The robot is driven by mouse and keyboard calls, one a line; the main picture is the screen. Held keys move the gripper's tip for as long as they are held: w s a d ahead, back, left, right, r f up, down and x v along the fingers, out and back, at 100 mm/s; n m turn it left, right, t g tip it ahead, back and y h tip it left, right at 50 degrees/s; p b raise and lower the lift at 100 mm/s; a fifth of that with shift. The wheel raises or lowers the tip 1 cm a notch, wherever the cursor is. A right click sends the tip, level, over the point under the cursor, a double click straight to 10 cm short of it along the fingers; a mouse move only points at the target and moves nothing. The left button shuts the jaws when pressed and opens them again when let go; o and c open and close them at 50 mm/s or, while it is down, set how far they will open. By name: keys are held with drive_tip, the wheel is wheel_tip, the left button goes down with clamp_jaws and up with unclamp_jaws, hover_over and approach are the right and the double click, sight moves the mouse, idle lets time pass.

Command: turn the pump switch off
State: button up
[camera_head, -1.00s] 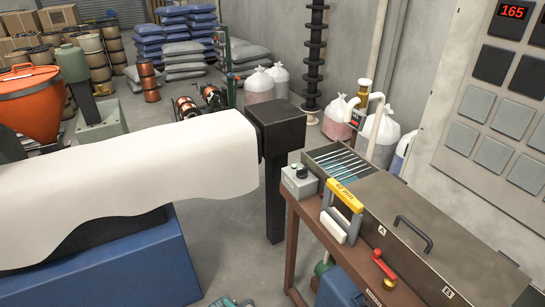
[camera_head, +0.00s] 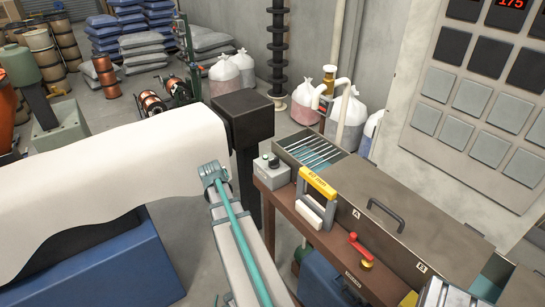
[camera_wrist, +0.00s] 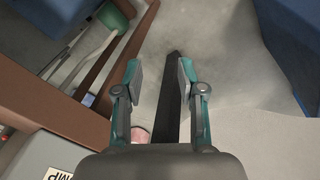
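In the wrist view a grey box (camera_wrist: 45,160) with partly cut-off lettering ending in "MP" shows at the bottom left. My gripper (camera_head: 213,173) is left of the box in the head view, apart from it. In the wrist view my gripper (camera_wrist: 159,80) is open, with nothing between its fingertips but floor and a dark post behind. The knob's setting cannot be read.
A black post (camera_head: 247,150) with a white sheet (camera_head: 110,180) stands left of the bench. A yellow-handled tool (camera_head: 318,190) and a red lever (camera_head: 360,248) are on the bench, right of the switch box. Open floor shows below my gripper.

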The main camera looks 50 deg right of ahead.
drive_tip(key=d+r+m+h, duration=0.1)
drive_tip(key=d+r+m, duration=0.2)
drive_tip(key=d+r, duration=0.4)
drive_tip(key=d+r+m+h, duration=0.1)
drive_tip(key=d+r+m, duration=0.1)
drive_tip(key=d+r, duration=0.5)
drive_tip(key=m, duration=0.6)
approach(274, 158)
drive_tip(key=shift+g, duration=0.3)
drive_tip(key=shift+w+p+x, duration=0.15)
drive_tip(key=shift+p+x, duration=0.85)
drive_tip(key=shift+x, duration=1.25)
drive_tip(key=shift+w+p+x, duration=0.1)
drive_tip(key=shift+p+x, duration=0.85)
drive_tip(key=shift+x, duration=1.3)
drive_tip(key=shift+a+f, duration=0.1)
drive_tip(key=shift+a, duration=0.05)
clamp_jaws()
